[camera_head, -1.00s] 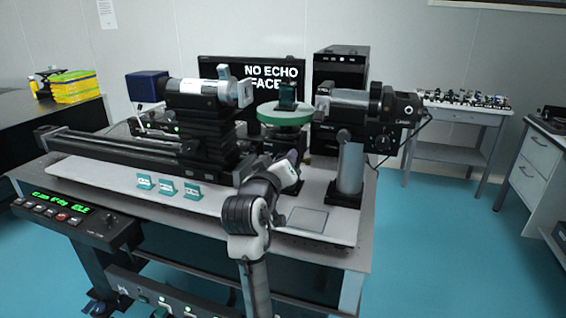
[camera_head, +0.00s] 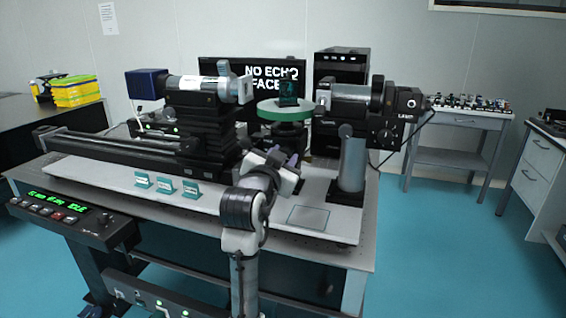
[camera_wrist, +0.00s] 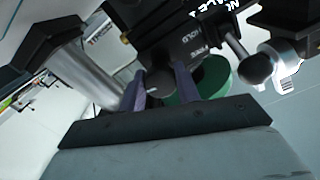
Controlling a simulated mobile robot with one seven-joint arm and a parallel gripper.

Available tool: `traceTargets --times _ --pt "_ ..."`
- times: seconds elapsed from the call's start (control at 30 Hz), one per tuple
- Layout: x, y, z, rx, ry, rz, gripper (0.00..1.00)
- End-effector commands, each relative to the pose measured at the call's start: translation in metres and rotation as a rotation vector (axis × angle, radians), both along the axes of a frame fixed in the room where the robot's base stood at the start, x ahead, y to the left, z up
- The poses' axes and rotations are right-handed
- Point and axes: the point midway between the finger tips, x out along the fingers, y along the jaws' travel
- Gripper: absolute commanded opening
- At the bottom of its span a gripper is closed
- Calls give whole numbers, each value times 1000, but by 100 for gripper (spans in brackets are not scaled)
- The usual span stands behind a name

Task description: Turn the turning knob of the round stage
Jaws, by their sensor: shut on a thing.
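The round stage has a white top with a green rim (camera_head: 284,113) and stands between two black optical assemblies. A dark teal block (camera_head: 288,93) stands upright on top of it. My gripper (camera_head: 291,160) reaches in from the front, just below the stage. In the wrist view my gripper (camera_wrist: 160,88) has its two purple fingers on either side of a dark round knob (camera_wrist: 160,84), and it is shut on this knob. The green rim (camera_wrist: 214,78) shows behind the right finger. The knob is hidden in the head view.
A black lens tube on a grey post (camera_head: 352,165) stands close to the right of my gripper. Three small teal label stands (camera_head: 166,186) are at the front left of the white board. A monitor (camera_head: 262,75) stands behind.

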Motion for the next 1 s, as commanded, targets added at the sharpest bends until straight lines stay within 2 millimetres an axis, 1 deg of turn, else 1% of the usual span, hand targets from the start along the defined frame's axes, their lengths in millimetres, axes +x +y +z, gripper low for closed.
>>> traceTargets --times 0.03,0.6,0.8,1.0 --pt "0 1 -3 43 -11 1 9" --pt "0 1 -3 547 -175 1 9" --pt "0 1 -2 684 -220 0 9" --pt "0 1 -1 778 -251 -2 9"
